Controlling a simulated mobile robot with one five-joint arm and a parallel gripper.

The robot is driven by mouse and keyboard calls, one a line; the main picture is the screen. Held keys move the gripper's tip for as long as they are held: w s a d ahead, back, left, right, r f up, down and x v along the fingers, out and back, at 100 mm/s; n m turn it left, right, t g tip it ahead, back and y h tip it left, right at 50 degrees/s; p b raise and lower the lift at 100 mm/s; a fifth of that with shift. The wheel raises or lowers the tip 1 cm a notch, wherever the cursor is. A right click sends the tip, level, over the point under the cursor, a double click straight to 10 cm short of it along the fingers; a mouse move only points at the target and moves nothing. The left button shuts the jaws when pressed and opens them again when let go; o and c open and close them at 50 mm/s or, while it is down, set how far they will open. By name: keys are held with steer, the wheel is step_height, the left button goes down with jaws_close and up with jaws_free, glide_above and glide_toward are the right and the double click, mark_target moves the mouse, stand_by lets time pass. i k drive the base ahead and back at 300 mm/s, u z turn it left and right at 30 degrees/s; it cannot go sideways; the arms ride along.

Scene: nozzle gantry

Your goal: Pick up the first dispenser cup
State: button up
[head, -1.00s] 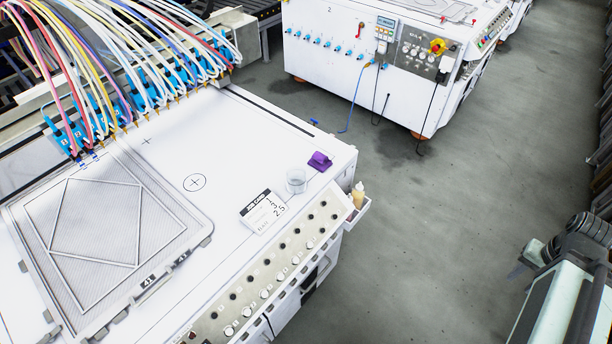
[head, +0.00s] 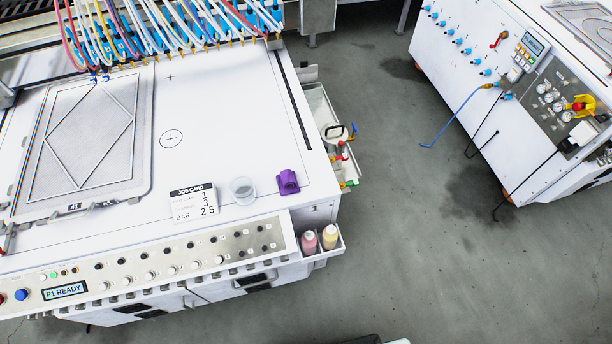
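A small clear cup (head: 243,190) stands upright on the white machine top near its front edge, between the job card and a purple object. It looks empty, but its inside is too small to tell for sure. A pink bottle (head: 309,242) and a yellow bottle (head: 330,236) with pale caps stand in a side holder at the machine's front right corner. No label shows which item is the first dispenser cup.
The job card (head: 193,202) reads 1, 3, 2.5. The purple object (head: 288,182) sits right of the cup. Blue nozzles with coloured hoses (head: 180,40) line the back. A side tray (head: 330,130) holds tools. Grey floor (head: 420,240) is clear between the machines.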

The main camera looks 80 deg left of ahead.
mark_target(242, 189)
steer(key=i, duration=1.5)
steer(key=u, duration=5.9)
steer(key=i, duration=1.7)
steer(key=z, duration=0.05)
